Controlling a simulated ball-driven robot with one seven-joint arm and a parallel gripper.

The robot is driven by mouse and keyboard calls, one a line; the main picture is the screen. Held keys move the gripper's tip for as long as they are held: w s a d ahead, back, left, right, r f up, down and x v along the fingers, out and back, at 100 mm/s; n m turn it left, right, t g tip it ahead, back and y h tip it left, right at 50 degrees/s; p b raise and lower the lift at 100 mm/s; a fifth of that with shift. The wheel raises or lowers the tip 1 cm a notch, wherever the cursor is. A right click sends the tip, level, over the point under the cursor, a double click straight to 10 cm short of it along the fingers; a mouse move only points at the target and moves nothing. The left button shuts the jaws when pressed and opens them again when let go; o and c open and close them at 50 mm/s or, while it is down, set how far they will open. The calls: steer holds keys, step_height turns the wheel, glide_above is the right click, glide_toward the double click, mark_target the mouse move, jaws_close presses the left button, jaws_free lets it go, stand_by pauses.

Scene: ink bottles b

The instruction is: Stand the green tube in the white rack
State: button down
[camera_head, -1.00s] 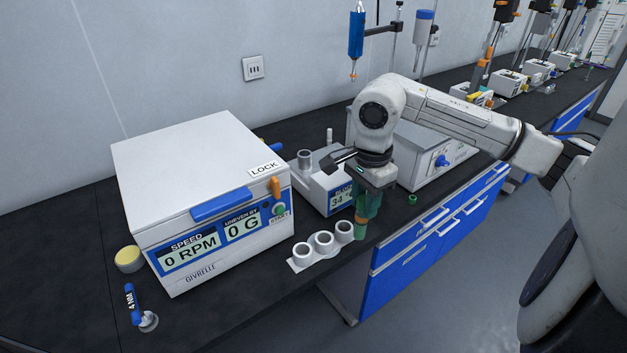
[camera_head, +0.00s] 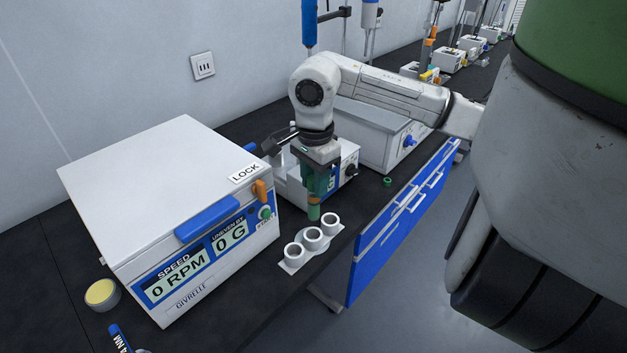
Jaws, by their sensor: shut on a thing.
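The white rack (camera_head: 289,267) lies on the black bench in front of the centrifuge-like box, with three round white wells in a row. My gripper (camera_head: 317,192) points down just behind the rack and is shut on the green tube (camera_head: 314,212). The tube hangs upright; its lower end shows below the fingers, with an orange band near them. Its bottom appears just behind the gap between the middle and right wells, outside them. I cannot tell its exact height above the bench. The wells look empty.
The large white box (camera_head: 150,190) with a speed display stands left of the rack. A small white device (camera_head: 290,185) and a grey-topped box (camera_head: 375,135) stand behind my gripper. A green ring (camera_head: 387,181) lies right. The bench's front edge is close to the rack.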

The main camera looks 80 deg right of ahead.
mark_target(314, 214)
steer(key=shift+w+a+f+n+b, duration=0.1)
steer(key=shift+f+n+b, duration=0.15)
steer(key=shift+n+b, duration=1.05)
steer(key=shift+f+b, duration=0.15)
steer(key=shift+b, duration=0.4)
step_height(314, 214, down, 4)
steer(key=b, duration=0.6)
steer(key=shift+f, duration=0.15)
steer(key=shift+b, duration=1.35)
steer(key=shift+f+b, duration=2.4)
steer(key=shift+b, duration=0.1)
steer(key=c, duration=0.7)
jaws_free()
steer(key=shift+c, duration=0.2)
